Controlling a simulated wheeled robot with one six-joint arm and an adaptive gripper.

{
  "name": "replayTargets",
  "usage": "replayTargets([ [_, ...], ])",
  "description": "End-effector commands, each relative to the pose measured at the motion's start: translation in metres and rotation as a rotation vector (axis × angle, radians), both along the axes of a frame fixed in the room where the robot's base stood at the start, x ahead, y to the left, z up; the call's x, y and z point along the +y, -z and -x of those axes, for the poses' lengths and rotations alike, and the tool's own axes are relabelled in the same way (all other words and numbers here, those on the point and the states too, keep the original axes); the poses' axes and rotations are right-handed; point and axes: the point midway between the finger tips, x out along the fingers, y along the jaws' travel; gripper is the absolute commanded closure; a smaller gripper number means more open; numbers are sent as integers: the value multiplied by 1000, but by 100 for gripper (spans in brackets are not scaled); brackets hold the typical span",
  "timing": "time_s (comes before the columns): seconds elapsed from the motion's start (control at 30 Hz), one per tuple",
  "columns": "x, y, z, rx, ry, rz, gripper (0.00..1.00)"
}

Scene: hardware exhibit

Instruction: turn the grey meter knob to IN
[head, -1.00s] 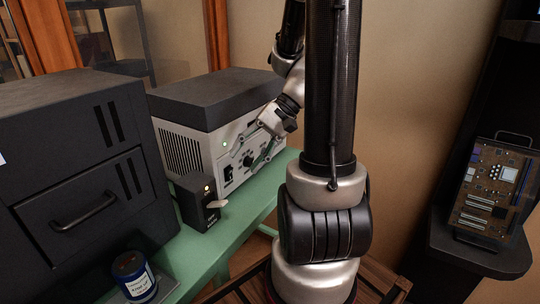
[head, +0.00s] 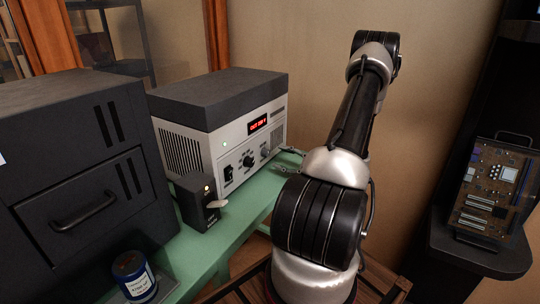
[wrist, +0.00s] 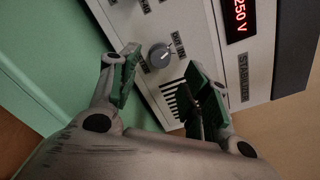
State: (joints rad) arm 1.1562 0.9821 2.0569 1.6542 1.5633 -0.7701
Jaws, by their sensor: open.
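The grey meter knob (wrist: 159,55) is round with a pale pointer mark, on the light front panel of the stabilizer (wrist: 205,30). In the head view the knob (head: 264,152) is small, on the lower right of the panel. The red display (head: 258,124) appears to read OUT 250 V, and 250 V shows in the wrist view (wrist: 236,25). My gripper (wrist: 161,61) is open and empty, its green-padded fingertips either side of the knob in the picture. Contact is not visible. In the head view my gripper (head: 284,160) is right of the panel, apart from it.
A darker knob (head: 248,161) and a black switch (head: 229,173) share the panel. A small black box with a pale lever (head: 196,203) stands in front. A dark cabinet (head: 85,200) is at left, a blue can (head: 134,276) before it. The green bench (head: 262,203) has clear space.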

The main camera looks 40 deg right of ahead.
Motion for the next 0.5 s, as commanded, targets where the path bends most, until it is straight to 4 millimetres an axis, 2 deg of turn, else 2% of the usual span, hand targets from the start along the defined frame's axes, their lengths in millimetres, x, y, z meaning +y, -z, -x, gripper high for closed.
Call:
replayTargets([
  [0.23, 15, 0, -40, 0, -6, 1, 53],
  [0.5, 21, 0, -55, 1, -4, -1, 53],
])
